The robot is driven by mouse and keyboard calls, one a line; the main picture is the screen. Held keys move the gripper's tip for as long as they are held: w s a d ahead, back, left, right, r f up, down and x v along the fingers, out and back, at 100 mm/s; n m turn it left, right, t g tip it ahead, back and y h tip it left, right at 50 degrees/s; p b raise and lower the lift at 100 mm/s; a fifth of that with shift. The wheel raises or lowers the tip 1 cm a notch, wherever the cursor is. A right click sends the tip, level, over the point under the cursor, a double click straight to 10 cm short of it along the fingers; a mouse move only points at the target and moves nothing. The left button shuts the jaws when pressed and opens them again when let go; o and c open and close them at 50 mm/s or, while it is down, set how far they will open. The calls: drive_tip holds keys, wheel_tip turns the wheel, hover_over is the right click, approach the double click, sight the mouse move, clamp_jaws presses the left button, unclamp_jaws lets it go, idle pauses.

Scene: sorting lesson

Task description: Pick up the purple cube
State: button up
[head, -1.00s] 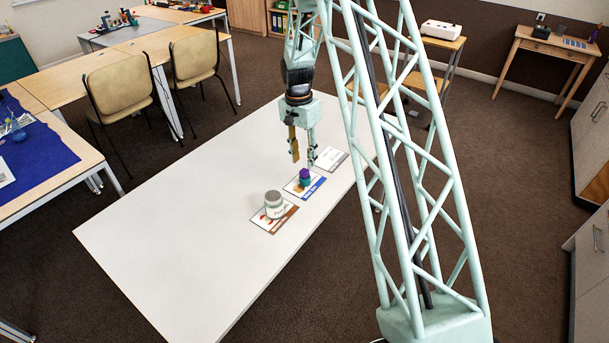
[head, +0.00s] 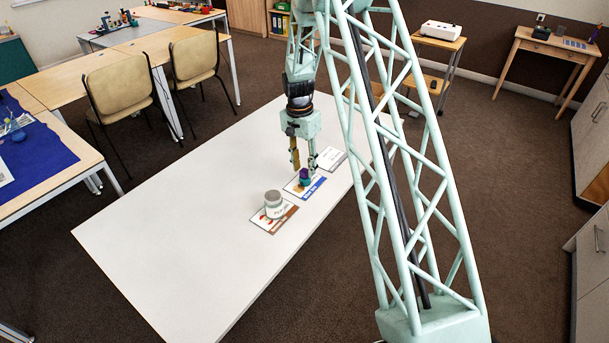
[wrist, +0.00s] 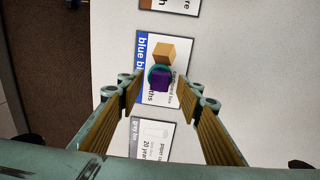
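The purple cube (head: 305,173) sits on top of a teal, round-looking object (head: 304,182) on the blue-edged card (head: 316,188). In the wrist view the purple cube (wrist: 161,81) lies between the fingers and partly covers the teal object (wrist: 152,71). My gripper (head: 303,168) is open and empty, pointing down just above the purple cube, with a finger on either side. How close the fingertips are to the cube's sides is hard to tell.
A white jar (head: 273,202) stands on a brown-edged card (head: 286,215) nearer on the white table (head: 190,230). A grey-edged card (wrist: 153,140), with no object visible on it, lies on the other side of the blue card. The table's left part is clear.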

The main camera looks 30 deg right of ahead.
drive_tip(key=shift+f, duration=0.7)
drive_tip(key=c, duration=0.9)
